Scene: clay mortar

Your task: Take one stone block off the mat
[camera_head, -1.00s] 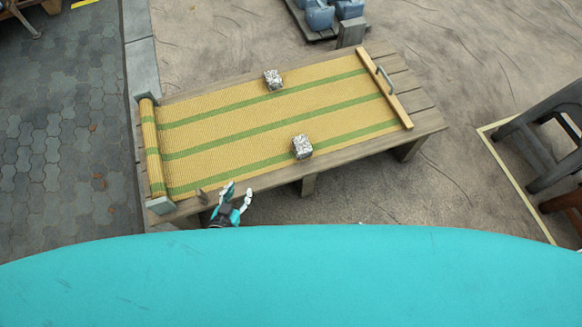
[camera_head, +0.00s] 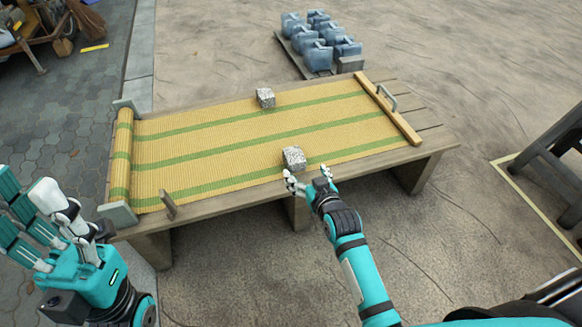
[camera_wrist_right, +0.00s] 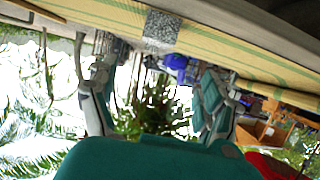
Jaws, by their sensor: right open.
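A woven yellow mat with green stripes (camera_head: 220,140) lies on a low wooden bench. Two speckled grey stone blocks rest on it: the near block (camera_head: 294,158) by the front edge and the far block (camera_head: 265,97) by the back edge. My right gripper (camera_head: 308,179) is open and empty just in front of the near block, apart from the mat. In the right wrist view, the near block (camera_wrist_right: 162,29) shows beyond and between the spread fingers (camera_wrist_right: 152,75). My left gripper (camera_head: 35,215) is at the lower left, fingers spread, empty, away from the blocks.
The bench (camera_head: 225,203) has a wooden bar (camera_head: 390,108) with a metal handle across the mat's right end and a small upright peg (camera_head: 168,204) at front left. Blue-grey jugs (camera_head: 320,45) stand behind. A dark wooden frame (camera_head: 550,150) stands at right. The mat's middle is clear.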

